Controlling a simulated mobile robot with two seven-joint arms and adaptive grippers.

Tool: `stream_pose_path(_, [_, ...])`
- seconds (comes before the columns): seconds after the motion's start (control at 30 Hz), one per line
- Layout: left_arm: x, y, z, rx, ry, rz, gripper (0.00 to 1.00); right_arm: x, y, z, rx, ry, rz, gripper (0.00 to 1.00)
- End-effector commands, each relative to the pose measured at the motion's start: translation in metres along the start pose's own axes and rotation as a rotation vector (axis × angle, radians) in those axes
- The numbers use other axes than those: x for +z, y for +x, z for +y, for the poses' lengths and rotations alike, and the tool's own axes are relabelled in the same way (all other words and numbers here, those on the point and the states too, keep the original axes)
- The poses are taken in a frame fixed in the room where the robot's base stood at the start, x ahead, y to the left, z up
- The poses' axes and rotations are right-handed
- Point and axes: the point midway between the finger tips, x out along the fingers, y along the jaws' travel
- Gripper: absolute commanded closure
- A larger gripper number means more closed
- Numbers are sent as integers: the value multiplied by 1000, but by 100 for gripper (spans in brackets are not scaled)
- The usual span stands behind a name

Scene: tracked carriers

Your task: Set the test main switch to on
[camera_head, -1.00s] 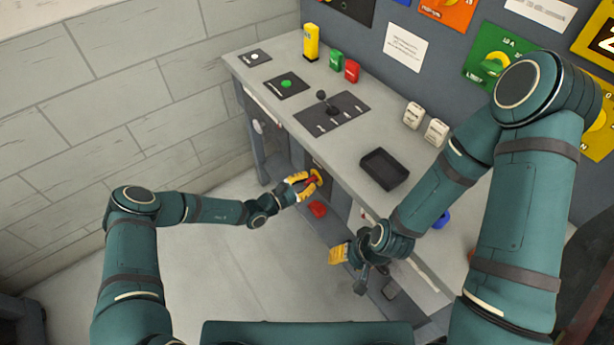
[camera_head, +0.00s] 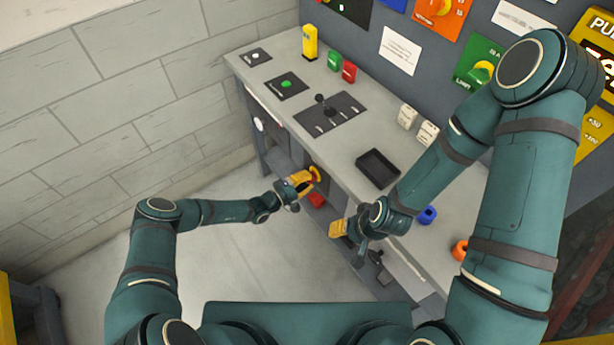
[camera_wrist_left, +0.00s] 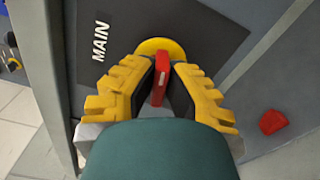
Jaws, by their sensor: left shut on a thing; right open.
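The main switch is a red handle (camera_wrist_left: 161,76) on a yellow round base (camera_wrist_left: 152,48). It sits on a dark plate (camera_wrist_left: 205,35) marked MAIN, on the front of the bench below its top. My left gripper (camera_head: 303,183), with yellow fingers, is shut on the red handle, one finger on each side in the left wrist view. The handle stands nearly upright in that view, tilted slightly. In the head view the fingers mostly hide the handle. My right gripper (camera_head: 340,228) is open and empty, low by the bench's front edge.
The grey bench top (camera_head: 330,150) carries a black tray (camera_head: 378,167), a lever panel (camera_head: 345,116), a green button panel (camera_head: 286,86) and small coloured blocks. A separate red object (camera_wrist_left: 272,121) is right of the switch. Open floor lies before the bench.

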Motion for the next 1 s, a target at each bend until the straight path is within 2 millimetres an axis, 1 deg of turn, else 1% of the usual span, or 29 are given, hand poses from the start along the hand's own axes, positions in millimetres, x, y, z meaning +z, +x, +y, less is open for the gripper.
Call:
stream_pose_path(0.03, [1,1,2,2,31,0,100,0,-5,-1,-1,0,0,53])
stream_pose_path(0.1, [0,1,2,3,77,1,100,-1,-8,-2,-2,0,-1,53])
stream_pose_path(0.4, [0,1,0,2,206,1,100,-1,-15,-5,-4,0,-2,53])
stream_pose_path(0.63, [0,1,0,2,239,-1,100,-1,-16,-5,-4,0,-2,53])
stream_pose_path(1.0, [0,1,0,2,240,-1,100,-1,-16,-5,-4,0,-2,53])
